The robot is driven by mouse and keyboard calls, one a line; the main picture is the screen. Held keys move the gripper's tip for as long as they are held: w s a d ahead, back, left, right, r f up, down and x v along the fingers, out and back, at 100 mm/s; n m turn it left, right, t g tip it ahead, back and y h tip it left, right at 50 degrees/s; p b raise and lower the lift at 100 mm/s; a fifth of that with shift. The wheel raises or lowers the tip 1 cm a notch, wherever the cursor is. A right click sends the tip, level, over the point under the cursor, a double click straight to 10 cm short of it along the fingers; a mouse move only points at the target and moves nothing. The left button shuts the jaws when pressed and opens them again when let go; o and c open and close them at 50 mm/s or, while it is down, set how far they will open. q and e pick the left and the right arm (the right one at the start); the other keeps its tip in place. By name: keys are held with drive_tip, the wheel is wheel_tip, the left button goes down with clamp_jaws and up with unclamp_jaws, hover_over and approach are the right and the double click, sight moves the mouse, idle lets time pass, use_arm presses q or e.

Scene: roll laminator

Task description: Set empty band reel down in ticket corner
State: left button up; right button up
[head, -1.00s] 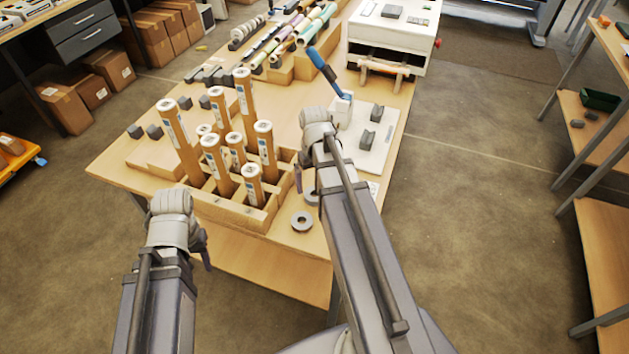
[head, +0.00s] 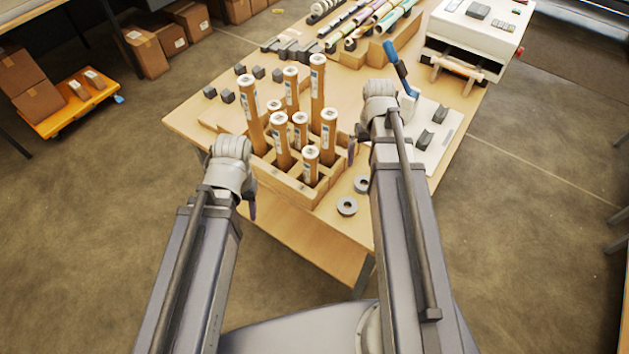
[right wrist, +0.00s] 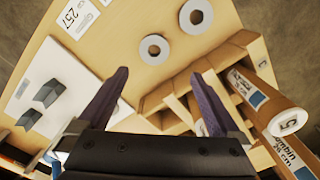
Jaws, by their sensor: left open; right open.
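Two flat grey reels with open centres lie apart on the bare wood near the table's front right corner. The nearer reel (head: 346,206) and the farther reel (head: 361,184) also show in the right wrist view, as one reel (right wrist: 196,16) and another reel (right wrist: 154,48). A white ticket printed 257 (right wrist: 75,15) lies near the table edge there; my right arm hides it in the head view. My right gripper (right wrist: 158,76) is open and empty, with a reel just beyond its fingertips. My left gripper (head: 251,205) is open, by the crate's front left side.
A wooden crate (head: 290,190) with several upright tubes stands beside the reels. A white board (head: 440,140) with grey blocks lies to the right. A white laminator (head: 475,35) stands at the back. Bare wood surrounds the reels.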

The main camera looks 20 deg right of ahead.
drive_tip(key=s+a+n, duration=0.2)
drive_tip(key=s+a, duration=0.2)
drive_tip(key=a, duration=0.8)
drive_tip(key=s+a+n+h, duration=0.1)
drive_tip(key=s+a, duration=0.4)
drive_tip(key=a, duration=0.6)
drive_tip(key=shift+a+n, duration=0.35)
drive_tip(key=shift+n, duration=0.45)
